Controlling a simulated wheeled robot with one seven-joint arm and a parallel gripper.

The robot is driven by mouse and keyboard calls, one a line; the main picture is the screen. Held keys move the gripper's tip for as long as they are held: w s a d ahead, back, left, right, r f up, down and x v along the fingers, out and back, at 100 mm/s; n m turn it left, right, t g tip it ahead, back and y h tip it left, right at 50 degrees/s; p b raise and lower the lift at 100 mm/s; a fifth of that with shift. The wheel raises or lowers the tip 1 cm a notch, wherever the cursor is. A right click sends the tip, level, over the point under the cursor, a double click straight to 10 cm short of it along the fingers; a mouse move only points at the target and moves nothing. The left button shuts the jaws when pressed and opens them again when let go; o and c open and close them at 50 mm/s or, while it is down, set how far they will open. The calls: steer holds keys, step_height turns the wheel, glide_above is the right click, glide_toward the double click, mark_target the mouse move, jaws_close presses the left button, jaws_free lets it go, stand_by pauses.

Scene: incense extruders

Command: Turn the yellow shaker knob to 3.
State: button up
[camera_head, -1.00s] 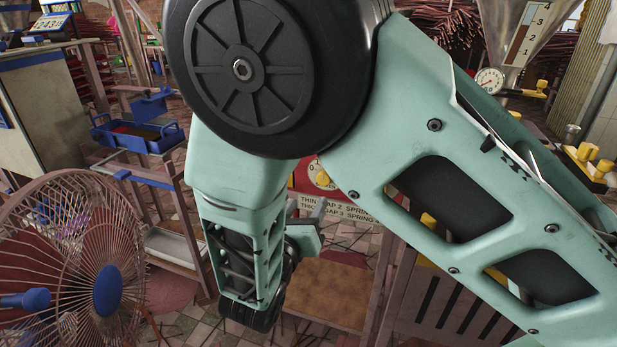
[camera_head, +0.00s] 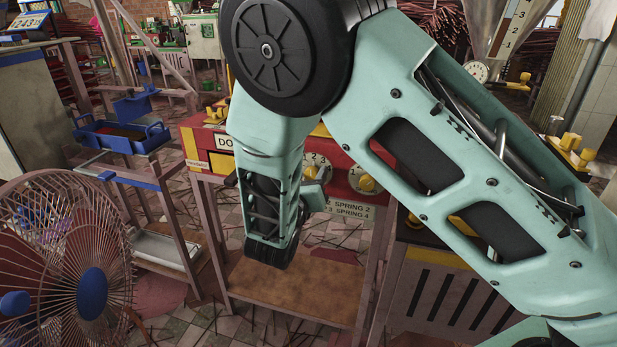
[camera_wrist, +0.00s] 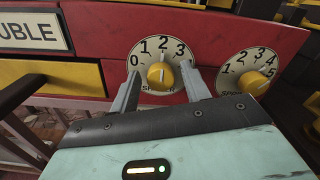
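The shaker knob (camera_wrist: 161,75) is yellow, on a white dial numbered 0 to 3 on a red panel; the label under it is partly covered. Its white mark points up, roughly toward the 2. My gripper (camera_wrist: 160,71) is open, one finger at each side of this dial, with the knob between them. I cannot tell whether the fingertips touch the panel or knob. In the head view the knob (camera_head: 310,171) shows just right of my forearm; my fingers are hidden there.
A second yellow knob (camera_wrist: 254,83) on a higher-numbered dial sits close to the right finger. A "DOUBLE" plate (camera_wrist: 33,32) is at the left. A fan (camera_head: 60,250) stands front left, with a blue tray (camera_head: 121,136) behind it.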

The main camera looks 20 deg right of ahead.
steer(key=c, duration=0.7)
steer(key=shift+m, duration=0.3)
steer(key=m+b, duration=0.1)
steer(key=m, duration=0.2)
steer(key=shift+s+m+b, duration=0.1)
steer(key=shift+m+b, duration=0.6)
steer(key=shift+m, duration=0.9)
steer(key=o, duration=0.9)
steer(key=shift+o, duration=0.2)
